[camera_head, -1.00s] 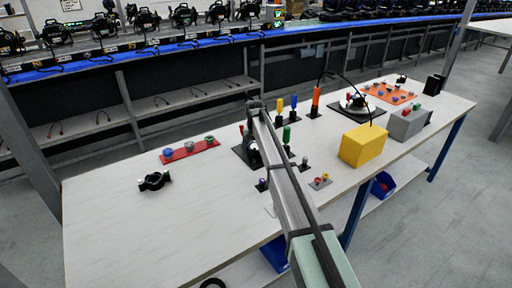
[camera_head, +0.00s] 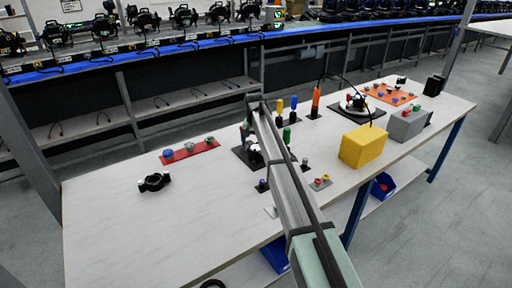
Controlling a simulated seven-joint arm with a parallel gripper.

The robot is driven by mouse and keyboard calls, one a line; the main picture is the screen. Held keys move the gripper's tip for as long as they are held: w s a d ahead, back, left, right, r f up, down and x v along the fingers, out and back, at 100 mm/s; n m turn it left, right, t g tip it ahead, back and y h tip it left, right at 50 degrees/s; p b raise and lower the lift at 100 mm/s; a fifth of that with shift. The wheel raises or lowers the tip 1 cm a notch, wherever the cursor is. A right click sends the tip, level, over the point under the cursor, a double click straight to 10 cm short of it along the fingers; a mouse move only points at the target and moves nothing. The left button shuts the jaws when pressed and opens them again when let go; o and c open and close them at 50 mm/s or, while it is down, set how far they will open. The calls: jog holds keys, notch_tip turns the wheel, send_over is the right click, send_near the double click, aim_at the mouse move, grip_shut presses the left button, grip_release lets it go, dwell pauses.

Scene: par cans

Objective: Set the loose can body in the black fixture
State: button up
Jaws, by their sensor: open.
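My gripper (camera_head: 254,149) is small in the picture, low over the black fixture at the middle of the table, and partly hidden by my own arm; it is open. The black fixture (camera_head: 239,153) shows as a dark flat base left of my arm; its middle is covered. A small round black body (camera_head: 154,182) with side lugs lies alone on the left of the table, apart from my gripper; it may be the loose can body, but I cannot tell for sure. Whether anything sits in the fixture is hidden.
A red strip (camera_head: 190,151) with several small parts lies behind the black body. Coloured upright handles, including an orange one (camera_head: 315,100), stand beyond my arm. A yellow box (camera_head: 362,146) and a grey box (camera_head: 406,125) are at right. The front left table is clear.

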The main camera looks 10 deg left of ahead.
notch_tip(320, 180, up, 10)
jog(key=s, duration=0.1)
jog(key=shift+s, duration=0.3)
dwell(1.0)
